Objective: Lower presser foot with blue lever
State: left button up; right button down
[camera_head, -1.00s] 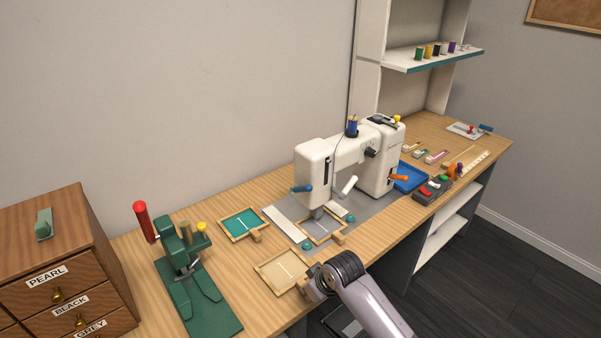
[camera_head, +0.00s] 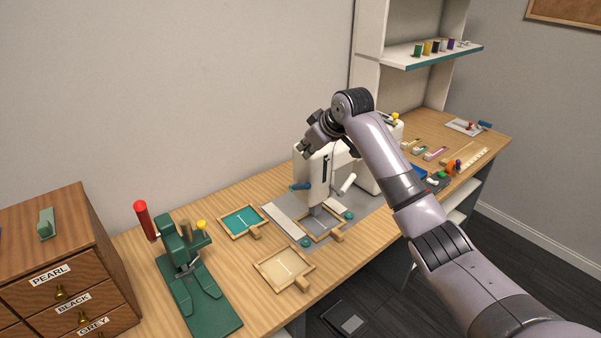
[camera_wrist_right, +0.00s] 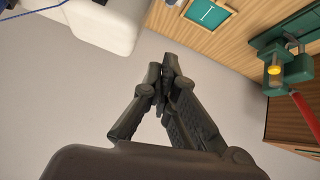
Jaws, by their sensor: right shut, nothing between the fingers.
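The white sewing machine (camera_head: 312,170) stands on a grey mat on the table, partly hidden behind my right arm. Its blue lever (camera_head: 300,187) sticks out to the left, low on the machine's head. The presser foot area (camera_head: 316,211) is below the head, above a small framed piece; the foot itself is too small to make out. My right gripper (camera_head: 306,151) is shut and empty, in front of the upper head and above the blue lever. In the right wrist view, the gripper (camera_wrist_right: 164,75) is shut, with the machine's white body (camera_wrist_right: 105,22) at upper left. My left gripper is not in view.
A green press with a red handle (camera_head: 147,220) stands at the left, beside a wooden drawer cabinet (camera_head: 50,240). A teal framed piece (camera_head: 241,221) and a beige one (camera_head: 284,268) lie in front. A white shelf with spools (camera_head: 430,58) is behind right.

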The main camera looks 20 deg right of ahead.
dwell(0.3)
jog(key=p, duration=0.4)
send_over(298, 185)
notch_tip(298, 185, down, 10)
jog(key=shift+r, duration=0.1)
jog(key=shift+s+d+f, duration=0.35)
jog(key=shift+f, duration=0.15)
jog(key=shift+a, duration=0.1)
jog(key=shift+f, duration=0.15)
jog(key=shift+f, duration=0.1)
jog(key=shift+s+t, duration=0.2)
jog(key=shift+t, duration=0.2)
